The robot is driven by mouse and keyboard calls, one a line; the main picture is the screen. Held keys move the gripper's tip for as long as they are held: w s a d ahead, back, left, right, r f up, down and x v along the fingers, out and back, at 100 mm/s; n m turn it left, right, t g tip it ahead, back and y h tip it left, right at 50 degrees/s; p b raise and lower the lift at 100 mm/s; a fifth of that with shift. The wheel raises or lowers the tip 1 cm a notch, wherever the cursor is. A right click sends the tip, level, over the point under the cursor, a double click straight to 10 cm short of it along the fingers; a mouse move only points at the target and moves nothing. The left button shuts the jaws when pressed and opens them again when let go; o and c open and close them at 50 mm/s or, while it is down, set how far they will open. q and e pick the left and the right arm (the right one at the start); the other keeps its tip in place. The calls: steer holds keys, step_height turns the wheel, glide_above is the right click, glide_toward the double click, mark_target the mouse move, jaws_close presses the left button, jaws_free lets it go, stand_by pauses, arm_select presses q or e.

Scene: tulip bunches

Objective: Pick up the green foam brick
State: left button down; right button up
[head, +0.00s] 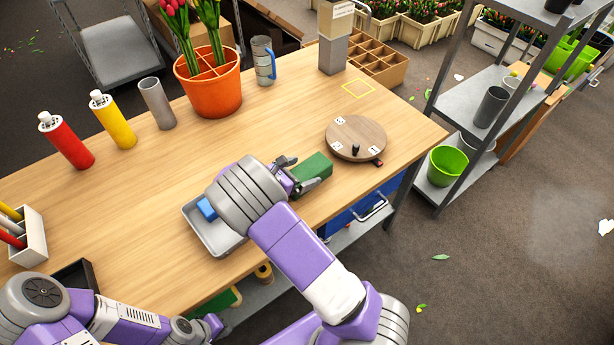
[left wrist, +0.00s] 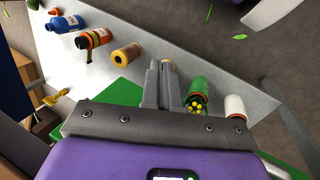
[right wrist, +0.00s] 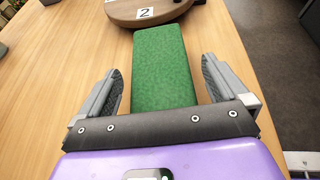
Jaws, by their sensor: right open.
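The green foam brick (head: 312,173) lies on the wooden table near its front edge, just left of the round wooden turntable (head: 356,137). My right gripper (head: 300,176) is open at the brick's near end. In the right wrist view the brick (right wrist: 163,68) extends forward between the two spread fingers (right wrist: 160,85), with a gap on each side; its near end is hidden by the gripper body. My left gripper (head: 215,325) is low at the table's front edge. In the left wrist view its fingers (left wrist: 162,85) are together, with nothing seen between them.
A grey tray (head: 228,241) with a blue block (head: 207,209) sits left of my right gripper. A lower shelf (left wrist: 110,75) holds several bottles.

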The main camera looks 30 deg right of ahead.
steer(key=shift+c, duration=0.2)
steer(key=c, duration=0.9)
